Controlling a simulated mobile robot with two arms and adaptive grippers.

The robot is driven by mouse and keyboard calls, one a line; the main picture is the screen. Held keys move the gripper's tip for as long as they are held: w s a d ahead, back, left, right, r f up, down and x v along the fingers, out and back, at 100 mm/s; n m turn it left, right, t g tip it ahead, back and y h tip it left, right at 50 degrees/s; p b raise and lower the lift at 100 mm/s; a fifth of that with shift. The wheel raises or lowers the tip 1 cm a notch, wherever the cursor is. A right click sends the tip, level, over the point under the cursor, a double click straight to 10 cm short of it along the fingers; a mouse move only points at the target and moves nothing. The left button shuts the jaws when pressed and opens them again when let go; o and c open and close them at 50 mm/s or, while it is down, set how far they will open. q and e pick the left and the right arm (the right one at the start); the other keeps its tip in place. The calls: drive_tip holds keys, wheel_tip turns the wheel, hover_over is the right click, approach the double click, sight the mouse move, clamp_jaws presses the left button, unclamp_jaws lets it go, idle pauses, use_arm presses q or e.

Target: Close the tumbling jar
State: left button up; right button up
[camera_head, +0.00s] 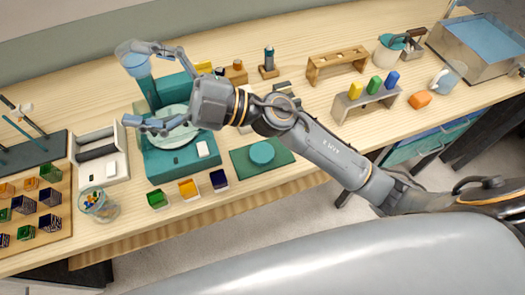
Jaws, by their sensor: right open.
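A clear jar (107,211) with small coloured pieces in it stands near the front edge of the table at the left; its top looks open. A round teal disc, like a lid (262,153), lies on a green mat (284,155) at the middle. My right gripper (146,84) is open, its two fingers spread wide above the teal device (157,165) with a pale round plate. It appears empty, well away from both jar and disc. One finger overlaps the device's clear bluish head (131,52); I cannot tell whether they touch. My left gripper is not in view.
A white tray (120,161) stands behind the jar. A wooden board (64,208) with several coloured blocks lies at the left. Green, orange and dark blocks (188,188) line the front edge. Two racks (345,106) and a metal basin (452,57) stand at the right.

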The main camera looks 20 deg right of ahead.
drive_tip(key=s+f+n+g+h, duration=0.4)
drive_tip(key=f+n+g+h, duration=0.5)
drive_tip(key=f, duration=0.5)
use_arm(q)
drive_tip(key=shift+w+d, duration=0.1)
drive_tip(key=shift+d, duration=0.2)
use_arm(e)
drive_tip(key=w+d+f+m+t+h, duration=0.1)
drive_tip(key=w+d+f+h, duration=0.1)
drive_tip(key=d+h, duration=0.2)
drive_tip(key=w+d+f+m+t+h, duration=0.1)
drive_tip(key=w+d+f+m+h, duration=0.1)
drive_tip(key=d, duration=0.7)
drive_tip(key=w+d+f+m+t+h, duration=0.1)
drive_tip(key=w+d+f+h, duration=0.1)
drive_tip(key=w+d+h, duration=0.2)
drive_tip(key=d+h, duration=0.3)
drive_tip(key=shift+w+d+f, duration=0.15)
drive_tip(key=shift+f, duration=0.1)
drive_tip(key=shift+f, duration=0.1)
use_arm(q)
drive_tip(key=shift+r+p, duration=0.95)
use_arm(e)
hover_over(261, 152)
wheel_tip(261, 152, down, 8)
drive_tip(key=shift+f, duration=0.25)
